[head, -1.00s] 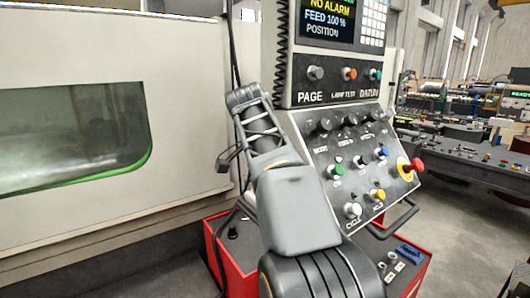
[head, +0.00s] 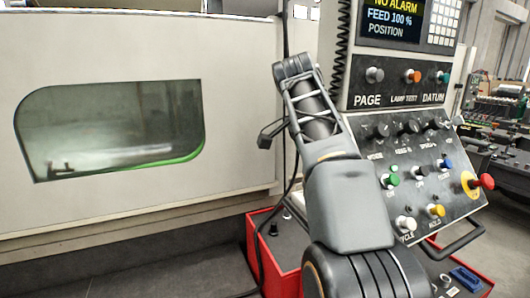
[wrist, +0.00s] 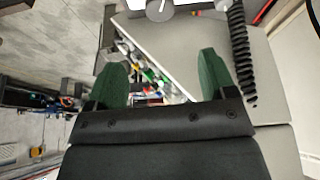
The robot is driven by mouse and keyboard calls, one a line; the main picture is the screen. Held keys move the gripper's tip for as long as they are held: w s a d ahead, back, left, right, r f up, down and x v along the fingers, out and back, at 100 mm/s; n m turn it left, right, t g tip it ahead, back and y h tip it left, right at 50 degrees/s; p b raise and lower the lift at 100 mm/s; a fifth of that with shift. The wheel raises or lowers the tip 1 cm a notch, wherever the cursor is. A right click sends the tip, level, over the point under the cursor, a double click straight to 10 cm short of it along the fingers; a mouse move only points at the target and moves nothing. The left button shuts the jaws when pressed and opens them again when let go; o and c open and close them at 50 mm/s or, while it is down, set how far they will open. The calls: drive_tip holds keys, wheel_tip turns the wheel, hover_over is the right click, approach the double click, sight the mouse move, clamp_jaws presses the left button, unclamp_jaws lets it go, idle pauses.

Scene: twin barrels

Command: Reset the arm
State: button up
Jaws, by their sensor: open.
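My gripper (wrist: 165,75) shows in the wrist view with two green fingers spread wide apart. Nothing is held between them. Behind them, in blurred view, is the grey side of a machine and a cluttered floor area. In the head view my grey arm reaches up in front of the control panel (head: 413,178), its far end left of the panel's screen box. I cannot make out the fingers in that view.
A pale machine enclosure (head: 230,110) with a green-edged window (head: 110,125) fills the left. A red cabinet (head: 262,228) stands low beside my arm. A red emergency button (head: 486,181) juts from the panel's right. A coiled black cable (wrist: 240,55) hangs near the gripper.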

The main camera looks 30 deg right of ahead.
drive_tip(key=w+a+f+n+t+y, duration=0.1)
drive_tip(key=w+a+f+n, duration=0.1)
drive_tip(key=f+n, duration=0.35)
drive_tip(key=w+a+f+n+t, duration=0.2)
drive_tip(key=f+n, duration=0.3)
drive_tip(key=f, duration=0.2)
drive_tip(key=s+a+f+n+t+y+b, duration=0.1)
drive_tip(key=s+a+f+n+y, duration=0.2)
drive_tip(key=s+a+f+n, duration=0.4)
drive_tip(key=s+a+f, duration=0.4)
drive_tip(key=a+f, duration=0.2)
drive_tip(key=f, duration=0.3)
drive_tip(key=shift+s+a+t, duration=0.35)
drive_tip(key=shift+s+t, duration=0.05)
drive_tip(key=shift+f, duration=0.1)
idle(2.5)
